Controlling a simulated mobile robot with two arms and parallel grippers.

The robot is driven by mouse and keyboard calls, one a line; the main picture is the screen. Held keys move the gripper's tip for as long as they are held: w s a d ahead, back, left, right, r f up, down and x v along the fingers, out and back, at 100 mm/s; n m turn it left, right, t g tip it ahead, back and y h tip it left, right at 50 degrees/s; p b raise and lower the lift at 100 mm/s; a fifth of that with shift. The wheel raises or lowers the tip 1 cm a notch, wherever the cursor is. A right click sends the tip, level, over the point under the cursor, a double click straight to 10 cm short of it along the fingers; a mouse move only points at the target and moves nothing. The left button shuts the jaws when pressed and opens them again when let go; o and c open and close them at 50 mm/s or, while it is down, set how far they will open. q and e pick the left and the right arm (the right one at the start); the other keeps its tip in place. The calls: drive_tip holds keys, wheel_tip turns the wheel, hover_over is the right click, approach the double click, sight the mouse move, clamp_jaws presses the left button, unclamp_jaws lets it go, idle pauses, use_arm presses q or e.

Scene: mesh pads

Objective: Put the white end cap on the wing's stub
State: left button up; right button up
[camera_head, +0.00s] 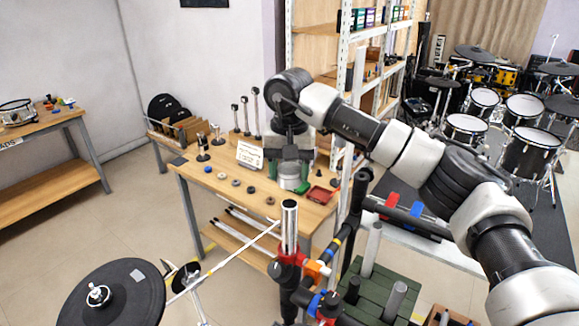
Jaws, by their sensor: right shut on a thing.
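My right arm comes in from the right. Its gripper (291,182) points down over the wooden table, near its right end. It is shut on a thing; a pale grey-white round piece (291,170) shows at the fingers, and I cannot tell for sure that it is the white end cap. In the foreground is a dark tube rack with red, orange and blue fittings. An upright bright metal stub (289,218) rises from it, apart from the gripper; I cannot tell for sure that it is the wing's stub. My left gripper is not in view.
The wooden table (215,185) bears several small round pieces, a white card (249,155), a red tray (319,194) and upright posts. A black round pad (112,294) is at front left. A shelf upright stands behind my arm. A green slatted stand (375,293) is at front right.

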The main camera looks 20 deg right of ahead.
sight(290, 204)
drive_tip(key=shift+s+f, duration=0.15)
drive_tip(key=shift+f, duration=0.4)
wheel_tip(290, 204, down, 2)
drive_tip(key=shift+f+b, duration=0.15)
drive_tip(key=shift+b, duration=0.8)
drive_tip(key=shift+f, duration=0.4)
wheel_tip(290, 204, down, 2)
drive_tip(key=shift+f+b, duration=0.1)
drive_tip(key=shift+b, duration=0.85)
drive_tip(key=shift+f+b, duration=0.55)
drive_tip(key=shift+f, duration=0.25)
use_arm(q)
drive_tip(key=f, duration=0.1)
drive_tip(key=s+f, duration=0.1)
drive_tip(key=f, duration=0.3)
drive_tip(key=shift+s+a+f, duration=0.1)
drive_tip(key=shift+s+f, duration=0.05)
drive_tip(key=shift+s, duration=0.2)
use_arm(e)
drive_tip(key=o, duration=1)
